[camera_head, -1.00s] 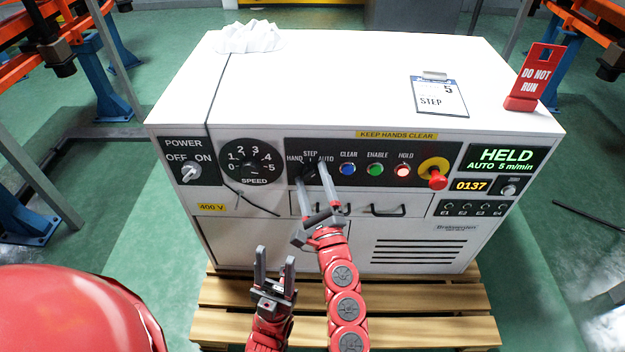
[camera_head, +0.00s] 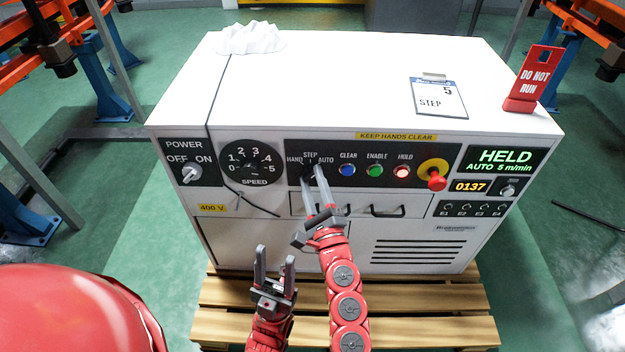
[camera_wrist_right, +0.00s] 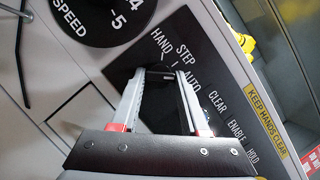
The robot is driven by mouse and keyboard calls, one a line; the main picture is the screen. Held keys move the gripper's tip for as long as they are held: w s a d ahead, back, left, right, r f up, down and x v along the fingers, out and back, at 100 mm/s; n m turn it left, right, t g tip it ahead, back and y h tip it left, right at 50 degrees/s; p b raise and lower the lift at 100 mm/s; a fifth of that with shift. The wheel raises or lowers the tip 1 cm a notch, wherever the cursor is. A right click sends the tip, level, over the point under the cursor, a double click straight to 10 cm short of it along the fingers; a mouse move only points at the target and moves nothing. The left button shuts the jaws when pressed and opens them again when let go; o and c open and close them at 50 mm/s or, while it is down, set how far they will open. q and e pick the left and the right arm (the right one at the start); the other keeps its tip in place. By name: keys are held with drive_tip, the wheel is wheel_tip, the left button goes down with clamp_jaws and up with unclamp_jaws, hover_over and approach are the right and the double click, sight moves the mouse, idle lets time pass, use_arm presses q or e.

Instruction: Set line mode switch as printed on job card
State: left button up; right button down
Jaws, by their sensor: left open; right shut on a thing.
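The line mode switch (camera_head: 309,170) is a black knob on the dark front panel, under the labels HAND, STEP and AUTO. My right gripper (camera_head: 312,174) is shut on the knob. In the right wrist view the dark knob (camera_wrist_right: 160,100) lies between the fingers of my right gripper (camera_wrist_right: 163,78); its pointer direction is hard to tell. The job card (camera_head: 438,98) lies on the cabinet top and reads 5 and STEP. The display (camera_head: 503,160) reads HELD, AUTO 5 m/min. My left gripper (camera_head: 275,256) is open and empty, below and in front of the panel.
Right of the switch are the blue CLEAR (camera_head: 348,170), green ENABLE (camera_head: 376,170) and lit HOLD (camera_head: 402,171) buttons, then a red stop button (camera_head: 437,179). The speed dial (camera_head: 250,163) is at left. Drawer handles (camera_head: 388,211) stick out below. A red DO NOT RUN sign (camera_head: 536,78) stands on top.

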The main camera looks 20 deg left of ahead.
drive_tip(key=n+p, duration=0.1)
drive_tip(key=n, duration=0.1)
drive_tip(key=n+g+p, duration=0.1)
drive_tip(key=n+p, duration=0.1)
drive_tip(key=n+g+p, duration=0.1)
drive_tip(key=n+p, duration=0.1)
drive_tip(key=shift+d+r, duration=0.1)
drive_tip(key=shift+r, duration=0.25)
drive_tip(key=shift+n+g+p, duration=0.6)
drive_tip(key=shift+n+p, duration=0.3)
drive_tip(key=shift+p, duration=0.25)
drive_tip(key=shift+f+n+p, duration=0.1)
drive_tip(key=shift+n+p, duration=0.45)
drive_tip(key=shift+n, duration=0.05)
drive_tip(key=shift+f, duration=0.1)
drive_tip(key=shift+c, duration=2)
unclamp_jaws()
drive_tip(key=v, duration=1.7)
drive_tip(key=shift+d+r, duration=0.2)
drive_tip(key=shift+r, duration=0.15)
